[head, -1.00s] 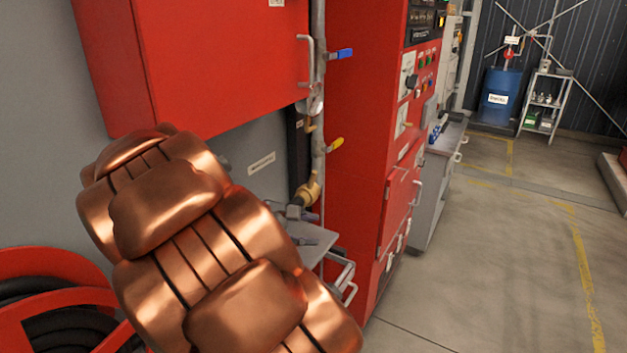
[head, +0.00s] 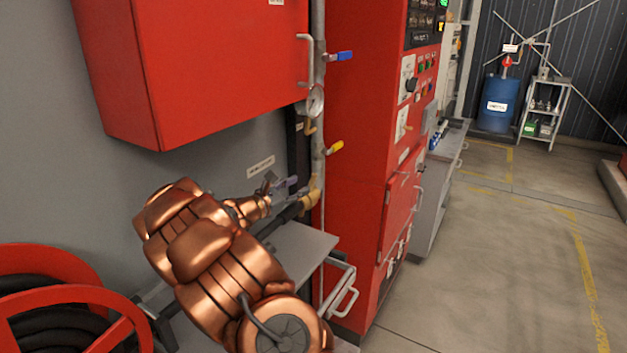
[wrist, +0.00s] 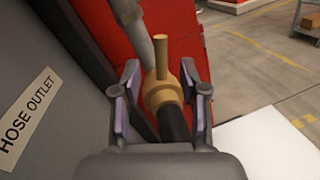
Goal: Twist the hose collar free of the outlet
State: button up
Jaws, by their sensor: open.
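The brass hose collar (wrist: 163,92) shows in the wrist view as a rounded ring with a stub pointing up the picture. In the head view it is a brass fitting (head: 310,198) at the foot of the grey pipe. The black hose (wrist: 174,124) runs from it toward my wrist. My gripper (wrist: 160,76) is open, with one finger on each side of the collar. I see no clear contact. In the head view my gripper (head: 284,190) is just left of the fitting. The outlet behind the collar is largely hidden.
A grey vertical pipe (head: 317,130) carries a yellow-handled valve (head: 335,147). A red cabinet (head: 215,70) hangs above my arm. A "HOSE OUTLET" label (wrist: 27,118) is on the wall. A grey table (head: 305,245) lies below, and a red hose reel (head: 70,292) stands left.

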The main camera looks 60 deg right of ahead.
aim_at(311, 180)
jog(key=shift+s+d+p, duration=0.2)
jog(key=shift+d+p, duration=0.1)
jog(key=shift+d, duration=0.85)
jog(key=shift+s+d+p, duration=0.2)
jog(key=shift+d+p, duration=0.1)
jog(key=shift+d, duration=0.85)
jog(key=shift+s+d+p, duration=0.2)
jog(key=shift+d+p, duration=0.1)
jog(key=shift+d, duration=0.85)
jog(key=shift+c, duration=0.3)
grip_shut()
